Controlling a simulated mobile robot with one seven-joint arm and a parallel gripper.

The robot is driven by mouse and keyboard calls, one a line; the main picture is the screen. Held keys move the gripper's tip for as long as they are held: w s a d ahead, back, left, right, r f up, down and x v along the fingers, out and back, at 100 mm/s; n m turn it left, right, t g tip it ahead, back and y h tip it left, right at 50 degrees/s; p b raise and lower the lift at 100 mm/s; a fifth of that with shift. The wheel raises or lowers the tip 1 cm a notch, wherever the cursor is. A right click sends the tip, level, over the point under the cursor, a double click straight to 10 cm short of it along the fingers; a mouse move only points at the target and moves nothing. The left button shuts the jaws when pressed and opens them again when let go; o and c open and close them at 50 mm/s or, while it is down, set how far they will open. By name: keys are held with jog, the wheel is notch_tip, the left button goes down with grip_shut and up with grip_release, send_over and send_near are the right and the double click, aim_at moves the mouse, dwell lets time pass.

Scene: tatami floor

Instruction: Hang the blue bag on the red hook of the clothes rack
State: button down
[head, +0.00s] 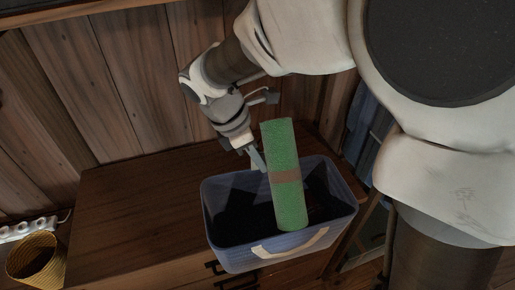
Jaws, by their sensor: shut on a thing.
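The blue bag (228,258) is a box-shaped, open-topped holder with a beige handle (290,243) on its near side. It is upright at the wooden chest's top, overlapping its front edge; I cannot tell whether it touches the top. A green roll (280,150) with a brown band stands tilted inside it. My gripper (258,162) comes down from behind and is shut at the bag's far rim, just left of the roll. The exact grip is small and partly hidden. I see no red hook, and no rack can be made out clearly.
The wooden chest (130,215) has free room on its top left of the bag. A plank wall (110,90) stands close behind. A yellow woven basket (38,262) and a white power strip (28,228) are at lower left. Blue cloth (362,120) shows at right, partly behind my arm.

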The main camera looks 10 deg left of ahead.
dwell(0.3)
jog(key=w+a+p, duration=0.2)
jog(key=w+a, duration=0.2)
jog(key=w, duration=0.5)
jog(key=w+a+p, duration=0.3)
jog(key=w+a, duration=0.1)
jog(key=w, duration=0.4)
notch_tip(320, 180, down, 6)
jog(key=w+p, duration=0.1)
jog(key=p, duration=0.1)
jog(key=shift+a+f, duration=0.25)
jog(key=shift+a, duration=0.1)
jog(key=shift+f, duration=0.1)
jog(key=shift+f, duration=0.15)
jog(key=c, duration=1)
grip_release()
jog(key=shift+a, duration=0.1)
